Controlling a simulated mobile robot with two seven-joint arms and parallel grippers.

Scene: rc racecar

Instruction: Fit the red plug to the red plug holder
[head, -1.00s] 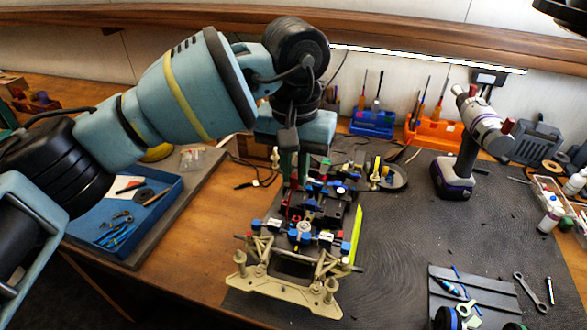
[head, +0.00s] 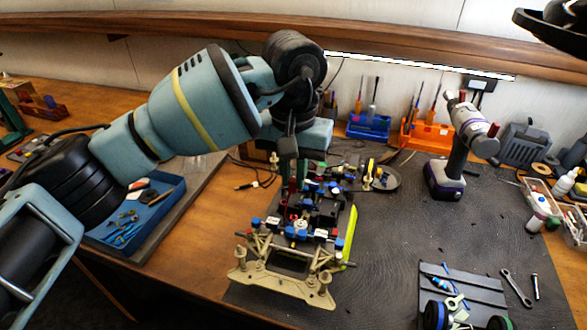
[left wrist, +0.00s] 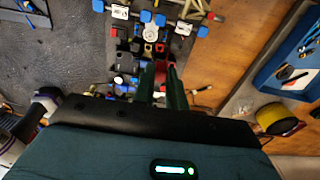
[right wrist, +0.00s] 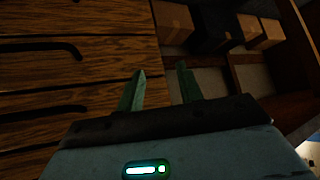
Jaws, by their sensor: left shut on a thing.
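The RC car chassis (head: 280,282) lies on the dark mat, its tan front end towards me. My left gripper (head: 293,184) points down over the rear middle of the chassis. In the left wrist view its green fingers (left wrist: 161,72) are close together on a small red piece, which looks like the red plug (left wrist: 160,68). Another small red part (left wrist: 160,48) shows just beyond the fingertips; I cannot tell if it is the red plug holder or if the two touch. My right gripper (right wrist: 162,72) is open and empty, away from the chassis.
A blue tray (head: 150,215) with small tools stands left of the chassis. A cordless drill (head: 447,180), an orange tool holder (head: 425,136) and a blue one (head: 368,128) stand behind. A grey parts tray (head: 465,285) lies front right. The mat right of the chassis is mostly clear.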

